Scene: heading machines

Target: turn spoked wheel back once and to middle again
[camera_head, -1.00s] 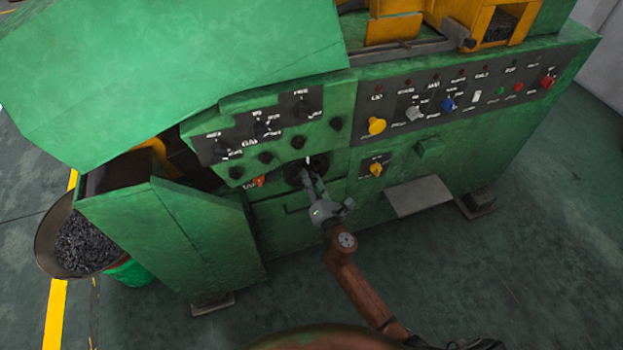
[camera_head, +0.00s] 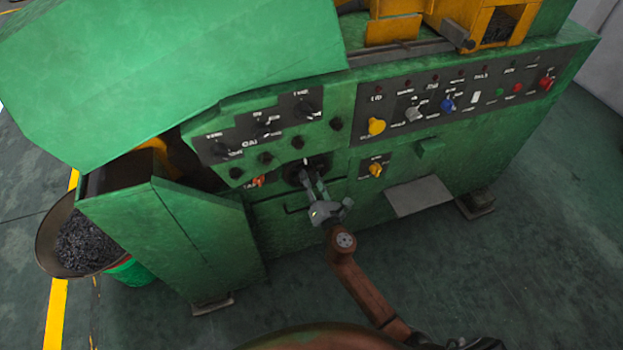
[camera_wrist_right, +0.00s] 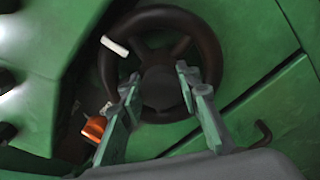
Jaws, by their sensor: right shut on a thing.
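The dark spoked wheel (camera_wrist_right: 191,27) is mounted on the green machine front and fills the upper middle of the right wrist view. A small white grip or mark (camera_wrist_right: 114,46) shows at its upper left rim. In the head view the wheel (camera_head: 294,176) is partly hidden behind my right gripper (camera_head: 310,178). In the right wrist view my right gripper's two fingers (camera_wrist_right: 158,84) lie over the wheel, one on each side of its hub, shut on the wheel. My left gripper is out of view.
An orange-red knob (camera_wrist_right: 94,127) sits just left of the wheel, close to the left finger. A grey plate (camera_head: 418,197) juts out at lower right.

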